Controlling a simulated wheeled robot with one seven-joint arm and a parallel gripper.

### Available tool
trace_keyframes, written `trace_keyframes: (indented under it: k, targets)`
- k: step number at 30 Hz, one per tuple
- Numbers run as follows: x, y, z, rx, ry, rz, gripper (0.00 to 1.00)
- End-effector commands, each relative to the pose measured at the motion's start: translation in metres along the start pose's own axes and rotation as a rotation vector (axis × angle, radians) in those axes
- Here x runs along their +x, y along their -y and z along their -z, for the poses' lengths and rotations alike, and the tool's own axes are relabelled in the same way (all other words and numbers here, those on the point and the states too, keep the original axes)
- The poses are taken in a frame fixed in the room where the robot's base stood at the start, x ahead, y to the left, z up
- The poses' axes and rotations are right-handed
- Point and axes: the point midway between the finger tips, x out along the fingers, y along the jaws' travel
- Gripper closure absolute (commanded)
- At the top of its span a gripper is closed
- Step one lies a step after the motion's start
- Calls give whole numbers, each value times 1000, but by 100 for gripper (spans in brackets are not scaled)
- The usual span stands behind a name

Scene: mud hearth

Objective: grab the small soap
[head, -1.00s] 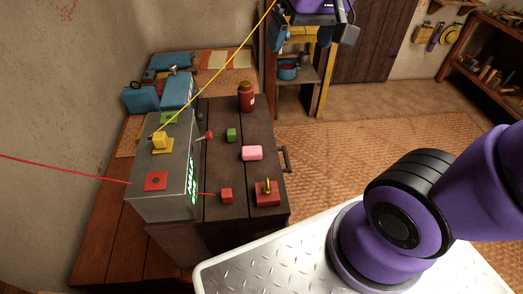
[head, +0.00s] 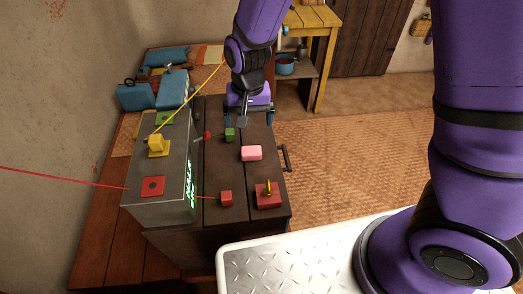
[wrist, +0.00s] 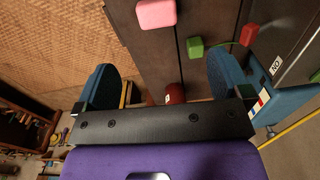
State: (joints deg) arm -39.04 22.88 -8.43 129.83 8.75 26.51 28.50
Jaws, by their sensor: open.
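The small soap looks to be the pink rounded block (head: 251,153) lying on the dark wooden chest top. It also shows at the top edge of the wrist view (wrist: 156,13). My gripper (head: 249,118) hangs over the far part of the chest, beyond the pink block, and is apart from it. In the wrist view, the blue jaws of my gripper (wrist: 165,80) are wide open with nothing held between them. The red jar (wrist: 175,93) shows past the gripper's base; in the head view my gripper hides it.
A green cube (head: 229,134), a red cube (head: 226,198) and a red block with a yellow piece (head: 269,195) lie near the pink block. A grey box (head: 160,190) with yellow and red cords stands at left. Woven matting (head: 360,150) is clear at right.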

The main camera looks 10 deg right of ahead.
Motion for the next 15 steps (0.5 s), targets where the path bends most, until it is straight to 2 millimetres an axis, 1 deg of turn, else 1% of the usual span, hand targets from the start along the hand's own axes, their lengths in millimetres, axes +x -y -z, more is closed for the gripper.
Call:
trace_keyframes:
  k: [1,3,5,8,15]
  targets:
    - [10,4,-2,0,7,-11,4]
    - [18,8,-4,1,11,-18,4]
    - [23,10,-4,3,11,-21,4]
    - [32,11,-4,5,13,-24,4]
    - [64,10,-4,5,15,-25,4]
